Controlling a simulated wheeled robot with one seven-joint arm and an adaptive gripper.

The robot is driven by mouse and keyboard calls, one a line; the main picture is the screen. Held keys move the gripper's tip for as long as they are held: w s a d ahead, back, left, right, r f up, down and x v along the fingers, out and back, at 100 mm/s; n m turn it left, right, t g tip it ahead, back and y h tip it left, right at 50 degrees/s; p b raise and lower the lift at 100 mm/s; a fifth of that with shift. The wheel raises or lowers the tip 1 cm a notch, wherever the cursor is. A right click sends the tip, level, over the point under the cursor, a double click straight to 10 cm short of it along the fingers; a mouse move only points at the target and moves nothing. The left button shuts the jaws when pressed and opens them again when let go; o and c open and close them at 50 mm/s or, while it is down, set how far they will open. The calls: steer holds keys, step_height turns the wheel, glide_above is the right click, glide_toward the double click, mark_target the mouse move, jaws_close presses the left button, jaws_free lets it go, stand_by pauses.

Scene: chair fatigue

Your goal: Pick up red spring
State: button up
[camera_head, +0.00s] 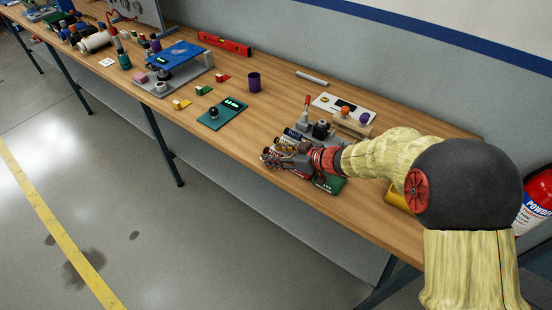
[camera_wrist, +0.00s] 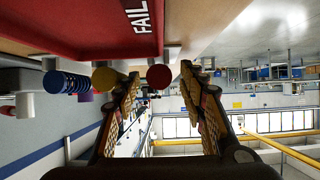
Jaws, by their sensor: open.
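No thing in view shows clearly as a red spring. In the wrist view, a red round end (camera_wrist: 158,77) faces me just beyond and between the fingers; its coils, if any, are hidden. A yellow round end (camera_wrist: 104,78) and a blue coiled spring (camera_wrist: 66,82) are to its left. My gripper (camera_wrist: 163,85) is open, with its fingers spread and nothing held between them. In the head view, my gripper (camera_head: 270,158) is low over the table's front edge, by a grey fixture and a blue coiled piece (camera_head: 292,134).
A red surface marked FAIL (camera_wrist: 90,22) fills the upper left of the wrist view. A grey fixture with a red lever (camera_head: 306,108) and black cylinder (camera_head: 321,130) stands close behind my gripper. A green tray (camera_head: 329,184) lies under my wrist. The table's left of my gripper (camera_head: 245,145) is bare.

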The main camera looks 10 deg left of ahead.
steer(key=shift+r, duration=0.1)
steer(key=shift+c, duration=0.3)
jaws_close()
steer(key=shift+r, duration=0.15)
